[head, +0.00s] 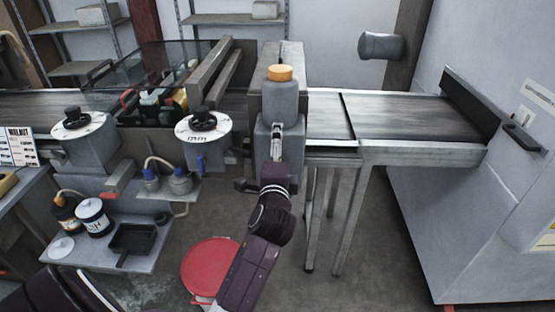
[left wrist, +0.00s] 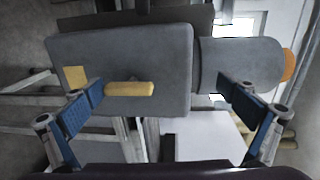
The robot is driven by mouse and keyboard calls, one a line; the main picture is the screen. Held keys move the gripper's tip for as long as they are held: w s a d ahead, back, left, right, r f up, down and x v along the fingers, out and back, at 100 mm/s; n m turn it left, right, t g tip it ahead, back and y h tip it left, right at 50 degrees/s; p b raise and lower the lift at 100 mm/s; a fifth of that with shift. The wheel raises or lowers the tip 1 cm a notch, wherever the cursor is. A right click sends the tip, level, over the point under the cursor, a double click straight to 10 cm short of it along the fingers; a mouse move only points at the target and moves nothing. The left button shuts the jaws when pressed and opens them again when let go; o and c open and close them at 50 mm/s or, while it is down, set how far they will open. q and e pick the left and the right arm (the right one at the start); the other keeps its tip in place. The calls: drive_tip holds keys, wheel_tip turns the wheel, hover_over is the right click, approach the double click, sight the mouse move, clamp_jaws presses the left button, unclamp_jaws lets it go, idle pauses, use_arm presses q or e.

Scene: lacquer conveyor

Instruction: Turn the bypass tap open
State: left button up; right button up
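A grey unit (head: 281,100) with an orange cap stands at the belt's near side. The left wrist view shows it sideways, with its grey housing (left wrist: 165,55) and orange cap (left wrist: 289,65). A short yellow lever (left wrist: 130,89), apparently the tap, lies along the housing's length near its edge. My left gripper (head: 277,142) is in front of the unit; in the left wrist view its blue-padded fingers (left wrist: 157,90) are wide apart, with the lever between them and nothing held. The lever is not visible in the head view. My right gripper is not in view.
A lower shelf (head: 110,250) holds jars and a black tray. A red round lid (head: 210,268) is below my forearm. A conveyor belt (head: 395,115) runs right towards a grey cabinet (head: 450,210).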

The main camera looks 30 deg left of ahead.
use_arm(q)
drive_tip(key=shift+t, duration=0.6)
drive_tip(key=r, duration=0.6)
drive_tip(key=shift+s+d, duration=0.2)
drive_tip(key=shift+s, duration=0.1)
drive_tip(key=shift+c, duration=0.3)
drive_tip(key=shift+g, duration=0.5)
wheel_tip(320, 180, down, 4)
drive_tip(key=shift+f, duration=0.2)
drive_tip(key=shift+c, duration=1.1)
drive_tip(key=shift+s+d+r, duration=0.1)
drive_tip(key=shift+s+d, duration=0.1)
drive_tip(key=shift+d, duration=0.05)
drive_tip(key=shift+c, duration=1.2)
drive_tip(key=shift+s+d+f, duration=0.25)
drive_tip(key=shift+s+f, duration=0.05)
drive_tip(key=shift+s, duration=0.15)
drive_tip(key=shift+c, duration=0.2)
drive_tip(key=v, duration=0.8)
drive_tip(key=shift+s+f+p, duration=0.15)
drive_tip(key=shift+f+p, duration=0.2)
